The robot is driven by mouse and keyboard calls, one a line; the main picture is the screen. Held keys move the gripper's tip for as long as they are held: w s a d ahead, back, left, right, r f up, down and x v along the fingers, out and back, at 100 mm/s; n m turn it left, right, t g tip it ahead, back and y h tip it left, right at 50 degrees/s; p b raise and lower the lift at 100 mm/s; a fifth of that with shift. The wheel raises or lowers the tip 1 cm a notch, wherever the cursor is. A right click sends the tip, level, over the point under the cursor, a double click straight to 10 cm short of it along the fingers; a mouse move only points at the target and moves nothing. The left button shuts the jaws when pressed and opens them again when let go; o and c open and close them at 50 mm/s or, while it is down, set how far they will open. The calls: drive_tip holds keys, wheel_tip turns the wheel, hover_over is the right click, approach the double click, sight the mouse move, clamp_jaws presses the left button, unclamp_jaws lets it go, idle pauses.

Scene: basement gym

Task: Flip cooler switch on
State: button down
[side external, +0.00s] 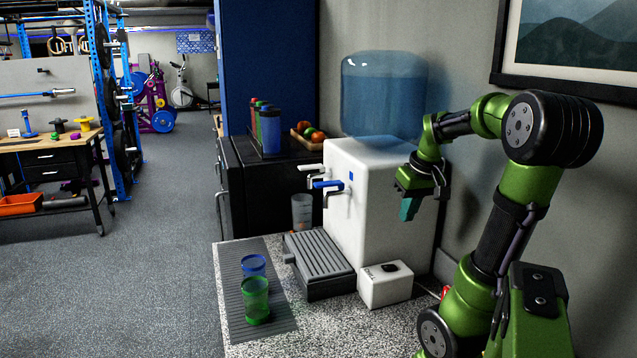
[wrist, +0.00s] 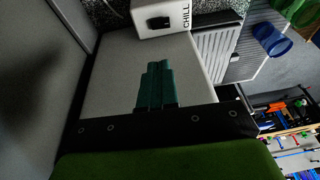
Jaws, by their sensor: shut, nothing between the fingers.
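The white water cooler (side external: 372,205) with a blue bottle on top stands on the speckled counter. A small white box (side external: 385,287) sits in front of it, with a black rocker switch (side external: 390,267) on its top. In the wrist view the box reads CHILL and the black switch (wrist: 159,22) shows at the top. My gripper (side external: 409,209) is shut and empty, with teal fingers pointing down. It hangs beside the cooler's right side, above and behind the box, apart from the switch. In the wrist view the shut fingers (wrist: 155,84) lie over the cooler's white side.
A grey drip tray (side external: 318,262) lies left of the box. Blue (side external: 253,266) and green (side external: 256,300) cups stand on a ribbed mat (side external: 238,305). The cooler's taps (side external: 326,184) stick out left. The wall is close on the right.

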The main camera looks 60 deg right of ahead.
drive_tip(key=shift+w+a+r, duration=0.25)
drive_tip(key=shift+w+a, duration=0.15)
drive_tip(key=shift+a, duration=0.05)
approach(384, 266)
drive_tip(key=x, duration=0.5)
drive_tip(key=shift+d+f, duration=0.15)
drive_tip(key=shift+w+f, duration=0.1)
drive_tip(key=shift+f, duration=0.3)
